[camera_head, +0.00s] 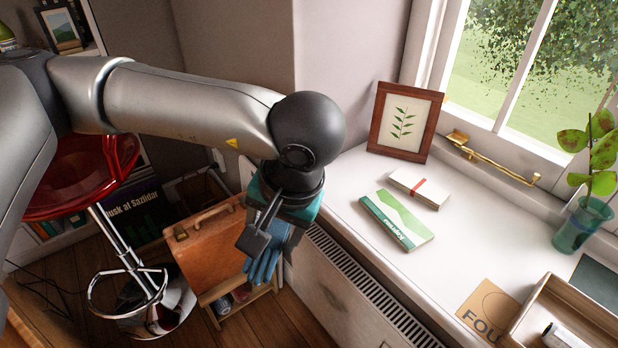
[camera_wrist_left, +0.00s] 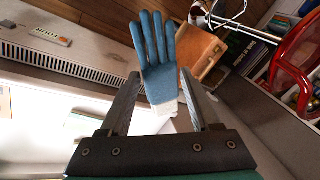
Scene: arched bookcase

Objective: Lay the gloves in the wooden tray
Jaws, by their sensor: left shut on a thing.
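A blue glove with a pale cuff (camera_wrist_left: 158,75) hangs from my left gripper (camera_head: 258,238). In the left wrist view its cuff is between the two fingers (camera_wrist_left: 160,88) and its fingers point away from the gripper. In the head view the glove (camera_head: 265,264) hangs in front of the sill, partly hidden by the gripper. The wooden tray (camera_head: 530,308) stands on the white sill at the lower right, cut off by the picture edge and well apart from the gripper. A white object lies in it. My right gripper is not in view.
On the sill (camera_head: 360,262) are a framed leaf picture (camera_head: 404,122), a green-and-white box (camera_head: 397,220), a banded white stack (camera_head: 419,187), a brown card (camera_head: 487,308) and a plant in a glass vase (camera_head: 582,224). A red stool (camera_head: 85,172) and brown case (camera_head: 207,250) stand below left.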

